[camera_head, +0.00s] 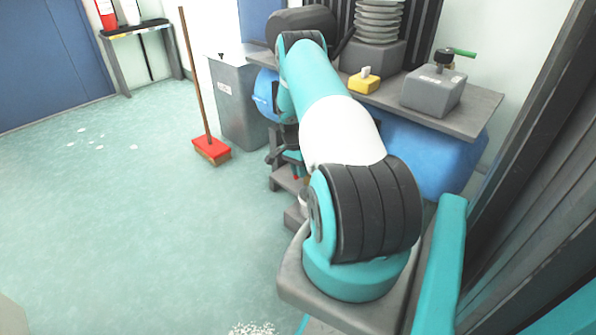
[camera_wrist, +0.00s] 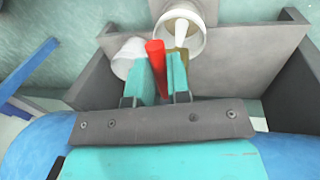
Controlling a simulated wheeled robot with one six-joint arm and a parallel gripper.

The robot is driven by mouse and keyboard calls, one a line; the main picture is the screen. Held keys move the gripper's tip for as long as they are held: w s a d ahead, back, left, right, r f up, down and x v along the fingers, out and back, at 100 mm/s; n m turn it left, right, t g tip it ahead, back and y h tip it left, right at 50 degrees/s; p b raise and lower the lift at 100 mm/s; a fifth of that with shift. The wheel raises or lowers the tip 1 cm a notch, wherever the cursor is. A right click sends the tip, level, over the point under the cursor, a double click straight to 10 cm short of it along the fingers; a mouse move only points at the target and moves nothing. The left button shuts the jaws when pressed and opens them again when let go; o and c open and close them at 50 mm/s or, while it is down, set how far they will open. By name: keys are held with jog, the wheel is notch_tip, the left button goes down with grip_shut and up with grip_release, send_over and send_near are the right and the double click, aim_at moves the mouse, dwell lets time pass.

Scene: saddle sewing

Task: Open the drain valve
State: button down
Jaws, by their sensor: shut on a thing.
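The drain valve's red lever (camera_wrist: 156,55) stands between the teal fingers of my gripper (camera_wrist: 160,64) in the wrist view. The fingers are shut on it. A small brass-coloured part (camera_wrist: 182,54) shows just right of the lever, partly hidden by the right finger. The rest of the valve body is hidden by my gripper. In the head view my gripper (camera_head: 285,156) is low beside the blue tank (camera_head: 425,152), mostly hidden behind my arm.
A white cup (camera_wrist: 182,32) and a white round part (camera_wrist: 128,57) are close beyond the fingers. Grey panels of a stand (camera_wrist: 232,60) border both sides. A grey bin (camera_head: 240,105) and a red broom (camera_head: 211,148) stand left. The floor at left is mostly clear.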

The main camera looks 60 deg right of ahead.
jog(key=shift+d, duration=0.15)
jog(key=c, duration=1.1)
grip_release()
jog(key=w+r+p, duration=0.1)
jog(key=r, duration=0.4)
jog(key=w+r+p, duration=0.1)
jog(key=r+p, duration=0.1)
jog(key=r, duration=0.4)
jog(key=w+r+p, duration=0.1)
jog(key=r+p, duration=0.1)
jog(key=r, duration=0.4)
jog(key=shift+w+d, duration=0.15)
jog(key=shift+d, duration=0.25)
